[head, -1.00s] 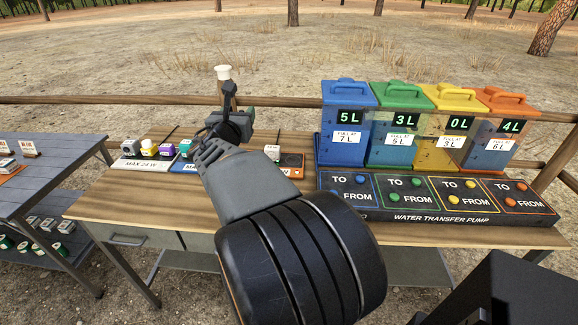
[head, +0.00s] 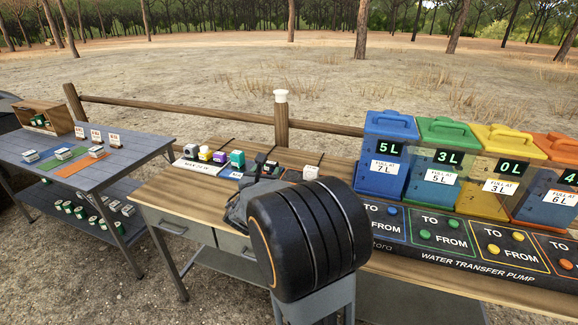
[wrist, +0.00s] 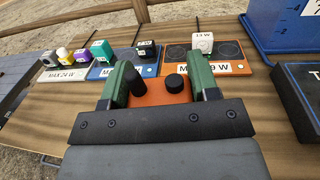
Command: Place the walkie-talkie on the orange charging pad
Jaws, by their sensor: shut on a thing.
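In the wrist view my gripper (wrist: 163,90) is shut on the walkie-talkie (wrist: 160,95), an orange body with a black stub antenna and a black knob. The walkie-talkie is held in front of the pads, over the wooden table. The orange charging pad (wrist: 240,68) lies beyond it to the right, with round dark spots and a label partly hidden by the right finger. A white block marked 13 W (wrist: 202,43) stands on that pad.
A blue pad (wrist: 118,70) with a teal block (wrist: 101,50) and a dark block (wrist: 146,50) lies left of the orange pad. A white pad (wrist: 62,75) with several blocks is farther left. The water transfer pump (head: 450,245) and tanks stand right.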

